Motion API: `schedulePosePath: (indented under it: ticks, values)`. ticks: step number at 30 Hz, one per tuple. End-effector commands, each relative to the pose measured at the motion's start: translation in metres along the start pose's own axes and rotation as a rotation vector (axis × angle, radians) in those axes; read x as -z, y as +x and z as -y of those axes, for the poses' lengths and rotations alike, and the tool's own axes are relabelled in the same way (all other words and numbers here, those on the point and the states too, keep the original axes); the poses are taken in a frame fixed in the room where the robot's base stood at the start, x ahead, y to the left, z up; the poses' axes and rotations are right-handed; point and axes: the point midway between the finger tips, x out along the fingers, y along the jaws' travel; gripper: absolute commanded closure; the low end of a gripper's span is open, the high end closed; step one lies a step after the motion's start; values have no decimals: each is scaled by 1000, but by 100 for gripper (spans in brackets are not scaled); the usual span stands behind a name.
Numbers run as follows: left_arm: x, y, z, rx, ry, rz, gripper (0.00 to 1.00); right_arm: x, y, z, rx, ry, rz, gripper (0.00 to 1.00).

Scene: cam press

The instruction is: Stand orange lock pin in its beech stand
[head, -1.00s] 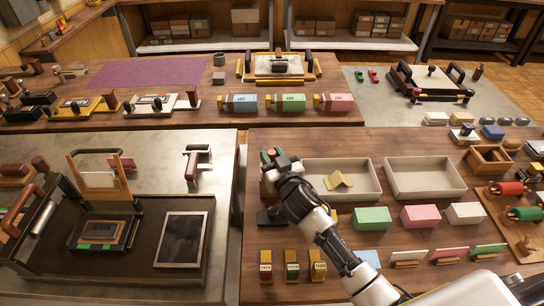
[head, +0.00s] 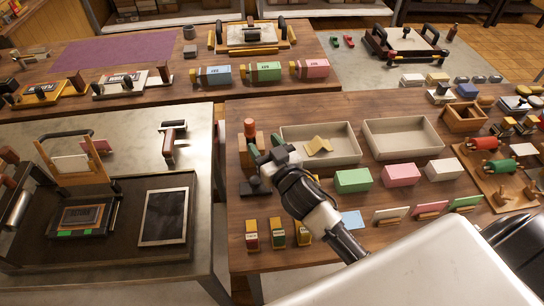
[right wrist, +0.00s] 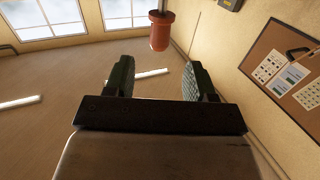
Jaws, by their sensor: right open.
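The orange lock pin (head: 250,127) stands upright at the left edge of the right-hand bench in the head view. Its lower end is partly hidden; brown wood, perhaps the beech stand (head: 258,142), shows close by it. I cannot tell how deep it sits. My right gripper (head: 265,149) is open and empty, just on the near side of the pin and apart from it. In the right wrist view the pin (right wrist: 161,32) appears beyond the open fingers (right wrist: 154,78), not between them. My left gripper is not in view.
Two grey trays stand to the right; the nearer-left tray (head: 290,131) holds a yellow piece. A black block (head: 254,187) and several stamps lie at the bench's left side. Coloured boxes (head: 352,181) stand before the trays. A gap separates this bench from the left one.

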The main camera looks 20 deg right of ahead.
Motion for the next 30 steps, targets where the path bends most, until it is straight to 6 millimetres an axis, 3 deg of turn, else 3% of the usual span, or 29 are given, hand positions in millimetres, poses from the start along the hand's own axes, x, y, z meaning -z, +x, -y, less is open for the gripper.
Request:
schedulePosePath:
  ticks: [3,9,25,30]
  values:
    - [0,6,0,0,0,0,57,-2,-21,0,0,0,2,45]
    - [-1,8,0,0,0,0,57,0,-36,0,-1,-1,0,45]
    - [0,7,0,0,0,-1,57,1,-38,0,0,-1,-1,45]
    - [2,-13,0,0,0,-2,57,22,-37,0,0,-1,-1,45]
